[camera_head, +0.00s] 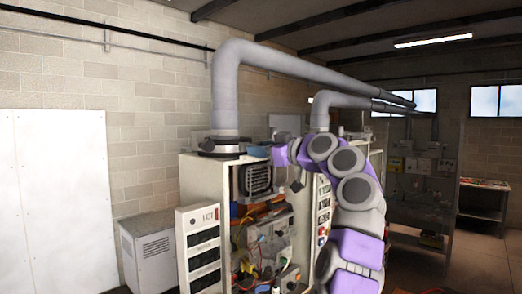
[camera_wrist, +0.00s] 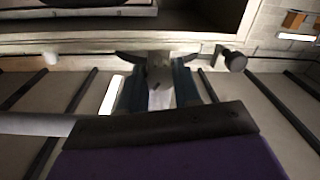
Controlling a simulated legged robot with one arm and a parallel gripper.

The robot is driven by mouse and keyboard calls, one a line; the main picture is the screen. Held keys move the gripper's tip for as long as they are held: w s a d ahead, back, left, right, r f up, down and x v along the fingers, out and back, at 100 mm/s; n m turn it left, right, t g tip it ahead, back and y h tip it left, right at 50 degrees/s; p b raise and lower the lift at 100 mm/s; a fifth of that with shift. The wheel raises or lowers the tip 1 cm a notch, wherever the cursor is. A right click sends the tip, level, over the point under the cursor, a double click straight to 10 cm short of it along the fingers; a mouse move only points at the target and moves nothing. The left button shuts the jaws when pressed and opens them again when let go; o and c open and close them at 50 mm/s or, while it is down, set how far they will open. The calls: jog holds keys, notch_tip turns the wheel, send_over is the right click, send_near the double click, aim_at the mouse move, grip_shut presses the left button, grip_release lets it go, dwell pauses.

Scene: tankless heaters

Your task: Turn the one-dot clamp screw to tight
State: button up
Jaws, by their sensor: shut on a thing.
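In the head view the clamp (camera_head: 224,145) is a dark band around the foot of the big grey vent pipe, on top of the open heater cabinet. My gripper (camera_head: 262,152) is at the right side of this clamp. In the wrist view my gripper (camera_wrist: 158,88) has its two dark blue fingers on either side of a grey winged screw (camera_wrist: 158,68) and is shut on it. The wings spread left and right past the fingertips. I cannot make out a dot mark on it, and the head view hides the screw behind my gripper.
In the wrist view a dark round knob (camera_wrist: 235,60) is right of the screw and a small pale knob (camera_wrist: 50,61) is at left. The cabinet's open front shows wires and parts (camera_head: 268,240). A second vent pipe (camera_head: 345,102) rises behind my arm.

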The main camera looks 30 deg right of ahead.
jog(key=shift+c, duration=1.3)
jog(key=shift+m, duration=0.3)
jog(key=shift+m+t+h+p, duration=0.35)
jog(key=shift+m+p, duration=3.25)
jog(key=shift+m, duration=4)
